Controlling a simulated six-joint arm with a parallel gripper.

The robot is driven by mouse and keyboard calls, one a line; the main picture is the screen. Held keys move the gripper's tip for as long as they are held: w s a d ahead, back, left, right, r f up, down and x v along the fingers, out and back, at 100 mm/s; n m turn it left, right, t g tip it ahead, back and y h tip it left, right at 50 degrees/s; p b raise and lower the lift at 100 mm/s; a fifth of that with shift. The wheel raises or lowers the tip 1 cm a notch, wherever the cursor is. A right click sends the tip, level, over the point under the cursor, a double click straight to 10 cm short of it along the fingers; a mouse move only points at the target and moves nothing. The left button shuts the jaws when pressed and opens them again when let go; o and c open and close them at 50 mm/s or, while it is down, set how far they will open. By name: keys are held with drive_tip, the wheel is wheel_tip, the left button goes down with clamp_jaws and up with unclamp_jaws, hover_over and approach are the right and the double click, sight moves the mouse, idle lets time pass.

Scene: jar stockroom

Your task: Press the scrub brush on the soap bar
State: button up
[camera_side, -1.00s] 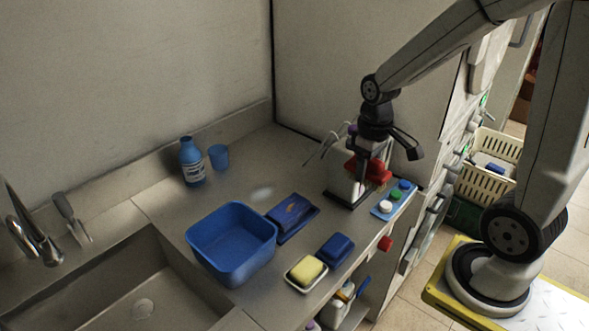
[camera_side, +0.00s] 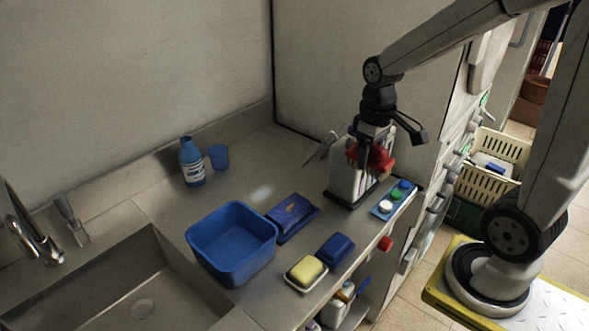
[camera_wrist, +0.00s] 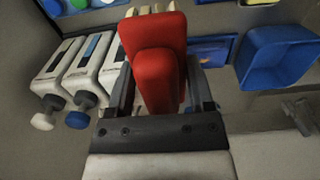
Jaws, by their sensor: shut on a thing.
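My gripper (camera_side: 375,150) is shut on the scrub brush, whose red body (camera_wrist: 158,65) fills the space between the fingers in the wrist view. Pale bristles (camera_wrist: 150,9) show past its far end. In the side view, the red brush (camera_side: 371,158) hangs in front of the white dispensers. The yellow soap bar (camera_side: 305,270) lies in a white dish (camera_side: 294,286) near the counter's front edge, well to the left of and below my gripper. The soap bar is not recognisable in the wrist view.
White dispensers (camera_side: 344,180) stand in a dark rack close behind the brush. A blue tray with coloured discs (camera_side: 383,209) is beside it. The sink (camera_side: 130,290) is left.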

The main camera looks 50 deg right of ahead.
drive_tip(key=shift+c, duration=1.3)
drive_tip(key=shift+w+a+f+n, duration=0.25)
drive_tip(key=shift+a+n, duration=0.05)
drive_tip(key=shift+a, duration=0.3)
drive_tip(key=a+f+n, duration=0.3)
drive_tip(key=a+n, duration=0.1)
drive_tip(key=a, duration=0.5)
drive_tip(key=a+f+n, duration=0.4)
drive_tip(key=a, duration=0.5)
drive_tip(key=shift+f, duration=0.25)
